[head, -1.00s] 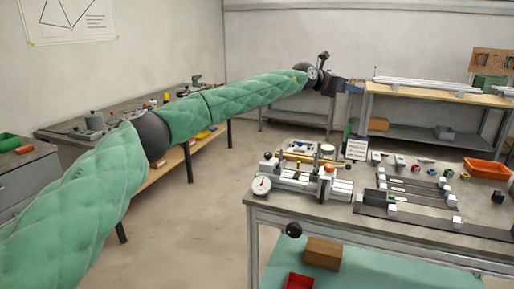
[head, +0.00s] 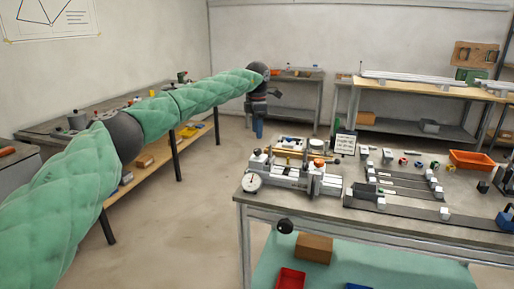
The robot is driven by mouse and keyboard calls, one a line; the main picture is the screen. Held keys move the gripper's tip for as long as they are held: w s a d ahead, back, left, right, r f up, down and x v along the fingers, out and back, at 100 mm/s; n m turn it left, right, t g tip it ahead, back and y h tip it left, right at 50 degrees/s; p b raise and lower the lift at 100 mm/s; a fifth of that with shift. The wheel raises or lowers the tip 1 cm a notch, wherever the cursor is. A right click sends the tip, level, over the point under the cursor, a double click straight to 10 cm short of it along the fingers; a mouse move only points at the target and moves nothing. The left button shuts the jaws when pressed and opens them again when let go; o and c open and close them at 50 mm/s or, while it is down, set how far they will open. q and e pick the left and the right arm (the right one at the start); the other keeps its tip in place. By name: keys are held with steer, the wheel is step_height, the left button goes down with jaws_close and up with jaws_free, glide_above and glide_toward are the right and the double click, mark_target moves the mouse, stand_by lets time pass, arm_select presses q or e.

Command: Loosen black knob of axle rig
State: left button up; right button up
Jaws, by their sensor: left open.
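The axle rig (head: 290,178), a pale metal fixture with a brass-coloured rod and a round dial gauge (head: 252,182), stands on the left end of the near bench. A small black knob (head: 257,151) shows at its back left; an orange cap (head: 319,160) is on its right part. A larger round black knob (head: 285,226) is at the bench's front edge; I cannot tell which knob belongs to the rig's clamp. My left gripper (head: 258,130) is open and empty, with blue fingertips pointing down, apart from the rig and beyond it to the upper left. My right gripper is not seen.
The near bench (head: 420,225) also carries a small sign (head: 344,144), several rails with white blocks, and an orange bin (head: 471,160). A cardboard box (head: 313,248) and red bin (head: 290,279) are below. Open floor lies left of the bench.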

mark_target(258, 150)
arm_select(q)
steer(key=shift+f, duration=0.5)
step_height(258, 150, down, 6)
steer(key=shift+d+r+p, duration=0.1)
steer(key=shift+r+p, duration=0.1)
steer(key=shift+p, duration=0.5)
steer(key=shift+f, duration=0.55)
steer(key=c, duration=1)
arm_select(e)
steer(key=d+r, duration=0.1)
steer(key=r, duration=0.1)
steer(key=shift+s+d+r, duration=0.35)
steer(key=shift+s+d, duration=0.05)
